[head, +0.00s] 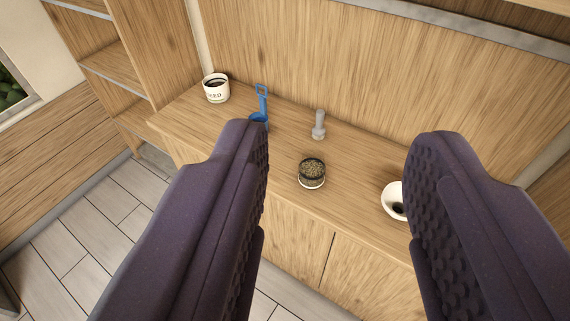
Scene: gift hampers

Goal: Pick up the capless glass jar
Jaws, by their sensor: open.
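The capless glass jar (312,173) stands upright on the wooden counter, near its front edge. It looks like a short round glass with dark, grainy contents and a pale base. My gripper (340,150) is open, its two dark padded fingers wide apart. The jar shows in the gap between the fingers, beyond the tips and nearer the left finger in the picture. Nothing is held, and the jar is fully visible.
On the counter (365,165) stand a white labelled cup (216,88), a blue scoop-like item (262,103) partly behind the left finger, a grey stamper-shaped item (319,125), and a white bowl-like item (394,201) partly behind the right finger. A wooden back panel rises behind.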

